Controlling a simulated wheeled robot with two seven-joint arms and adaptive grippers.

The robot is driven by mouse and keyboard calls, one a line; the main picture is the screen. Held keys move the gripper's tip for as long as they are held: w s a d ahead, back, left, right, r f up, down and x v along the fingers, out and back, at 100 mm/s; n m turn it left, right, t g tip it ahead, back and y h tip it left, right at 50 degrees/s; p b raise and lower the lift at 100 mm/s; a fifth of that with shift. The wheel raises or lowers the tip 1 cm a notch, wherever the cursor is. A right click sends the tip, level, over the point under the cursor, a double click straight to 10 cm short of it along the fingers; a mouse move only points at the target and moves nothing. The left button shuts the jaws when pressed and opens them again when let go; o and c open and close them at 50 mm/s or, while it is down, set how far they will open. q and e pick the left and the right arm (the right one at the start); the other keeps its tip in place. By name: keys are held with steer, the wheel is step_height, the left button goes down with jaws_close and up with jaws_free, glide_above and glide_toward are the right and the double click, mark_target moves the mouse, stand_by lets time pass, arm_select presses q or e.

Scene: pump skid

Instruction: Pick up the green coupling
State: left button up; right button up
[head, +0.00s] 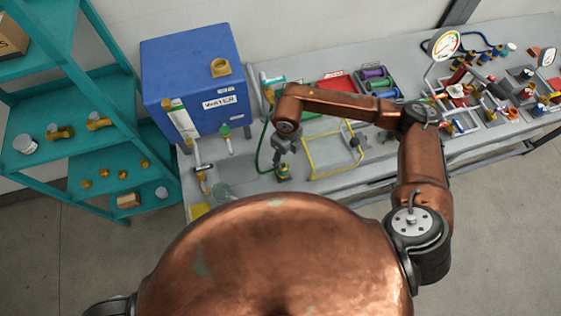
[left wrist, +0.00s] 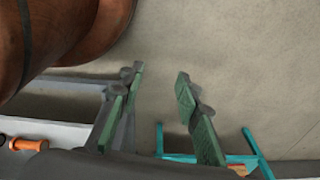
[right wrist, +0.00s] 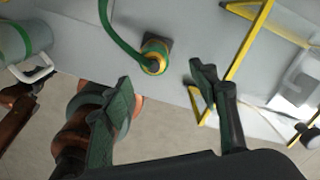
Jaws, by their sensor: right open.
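The green coupling (head: 284,172), a small green fitting with a yellow ring, sits upright near the front edge of the bench at the end of a green hose. In the right wrist view the coupling (right wrist: 154,57) stands on a small dark square base. My right gripper (head: 285,149) points down above it, open and empty, with its fingertips (right wrist: 160,78) on either side of the coupling's line and apart from it. My left gripper (left wrist: 157,92) is open and empty over bare floor in the left wrist view; the head view does not show it.
A yellow wire frame (head: 334,150) lies just right of the coupling. A blue water tank (head: 192,75) stands behind left, and a teal shelf (head: 62,100) is at the left. Gauges and fittings crowd the bench's right part. A grey patch left of the coupling is clear.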

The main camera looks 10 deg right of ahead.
mark_target(283, 164)
steer(key=shift+f, duration=0.4)
steer(key=f+p, duration=0.1)
steer(key=f, duration=0.2)
steer(key=shift+s+a+f+p, duration=0.2)
steer(key=shift+a+f+p, duration=0.05)
steer(key=shift+a+p, duration=0.15)
step_height(283, 164, down, 2)
steer(key=shift+a+f, duration=0.1)
steer(key=shift+f, duration=0.1)
steer(key=shift+f+p, duration=0.3)
steer(key=shift+f, duration=0.1)
steer(key=c, duration=1.1)
arm_select(q)
steer(key=s+r, duration=0.2)
steer(key=s, duration=0.1)
steer(key=shift+r, duration=0.1)
arm_select(e)
steer(key=shift+c, duration=1.4)
